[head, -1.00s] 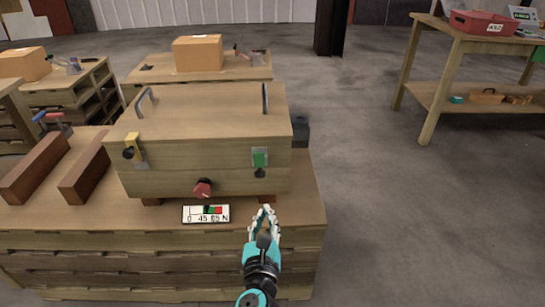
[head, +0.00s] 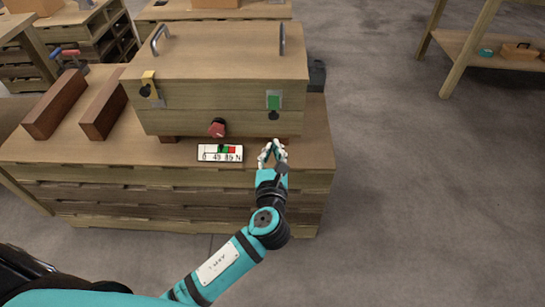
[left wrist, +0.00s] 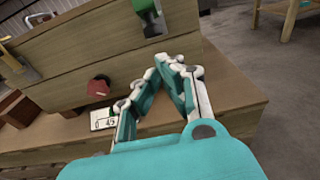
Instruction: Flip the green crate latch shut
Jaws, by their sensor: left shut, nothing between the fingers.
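The wooden crate (head: 205,85) stands on a stacked wooden bench. Its green latch (head: 274,100) is on the right of the front face, on a grey plate, with a dark round piece just below it. The green latch also shows at the top of the left wrist view (left wrist: 147,10). My left gripper (head: 271,148) is shut and empty, in front of the crate's lower right, below the green latch and apart from it. Its fingers (left wrist: 168,62) meet at the tips in the left wrist view. My right gripper is not in view.
A yellow latch (head: 150,84) is on the crate's front left. A red knob (head: 217,128) and a gauge card (head: 220,153) sit at the front. Dark wooden blocks (head: 104,106) lie at left.

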